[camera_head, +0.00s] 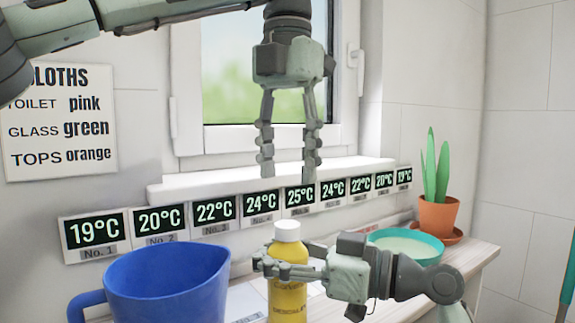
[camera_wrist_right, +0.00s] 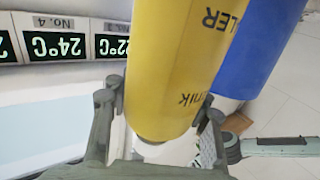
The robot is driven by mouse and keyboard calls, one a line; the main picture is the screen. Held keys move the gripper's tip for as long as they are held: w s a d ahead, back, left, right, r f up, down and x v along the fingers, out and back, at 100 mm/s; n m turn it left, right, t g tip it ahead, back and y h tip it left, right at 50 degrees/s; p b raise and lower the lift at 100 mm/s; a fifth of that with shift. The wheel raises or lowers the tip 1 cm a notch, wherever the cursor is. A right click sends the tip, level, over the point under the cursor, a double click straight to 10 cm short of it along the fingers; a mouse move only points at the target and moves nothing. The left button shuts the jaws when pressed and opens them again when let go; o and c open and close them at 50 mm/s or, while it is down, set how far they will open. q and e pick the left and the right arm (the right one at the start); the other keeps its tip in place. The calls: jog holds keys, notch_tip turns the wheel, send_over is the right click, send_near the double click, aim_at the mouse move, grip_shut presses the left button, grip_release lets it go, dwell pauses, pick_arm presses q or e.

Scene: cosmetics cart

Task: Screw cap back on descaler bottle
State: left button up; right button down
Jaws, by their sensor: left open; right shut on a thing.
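The yellow descaler bottle (camera_head: 288,290) stands upright at the front middle in the head view. A white cap (camera_head: 287,231) sits on its top; I cannot tell how tightly. My right gripper (camera_head: 280,262) comes from the right and is shut on the bottle's upper body, below the cap. In the right wrist view the bottle (camera_wrist_right: 180,60) appears upside down between the fingers of my right gripper (camera_wrist_right: 160,105). My left gripper (camera_head: 288,168) hangs above the bottle, pointing down, open and empty, with a clear gap above the cap.
A large blue jug (camera_head: 165,280) stands left of the bottle. A teal bowl (camera_head: 420,243) with pale contents and a potted plant (camera_head: 438,212) stand to the right. A row of temperature displays (camera_head: 262,204) runs behind, below the window sill (camera_head: 240,176).

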aim_at(287, 224)
pick_arm(q)
jog(key=shift+f, duration=0.1)
jog(key=shift+f, duration=3.95)
jog(key=shift+c, duration=0.4)
grip_shut()
jog(key=shift+o, duration=1.2)
grip_release()
notch_tip(287, 224, up, 12)
